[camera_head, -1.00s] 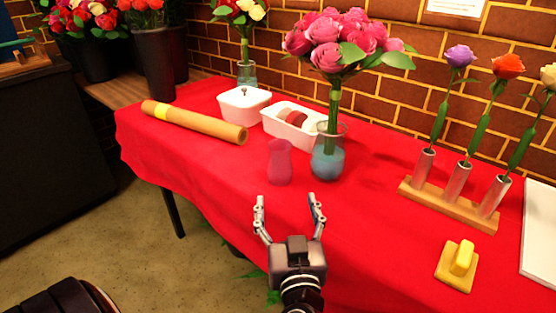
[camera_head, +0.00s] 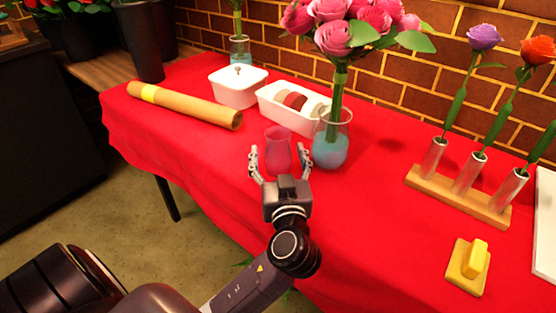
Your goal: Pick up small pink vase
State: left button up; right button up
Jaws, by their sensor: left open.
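The small pink vase (camera_head: 278,146) stands upright on the red-covered table, near its front edge. It is translucent and looks empty. My left gripper (camera_head: 280,160) is open, with one finger on each side of the vase's lower part. The palm is in front of the vase, nearer to me. I cannot tell whether the fingers touch the vase. My right gripper is not in view.
A glass vase of pink roses (camera_head: 331,140) stands close to the right of my right-hand finger. Behind are a white tray of ribbon rolls (camera_head: 291,108) and a white box (camera_head: 238,88). A brown paper roll (camera_head: 185,106) lies left. A wooden flower stand (camera_head: 457,195) and yellow object (camera_head: 468,267) are right.

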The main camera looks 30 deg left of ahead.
pick_arm(q)
jog(key=shift+c, duration=0.5)
jog(key=c, duration=1.5)
jog(key=shift+w+r, duration=0.1)
grip_shut()
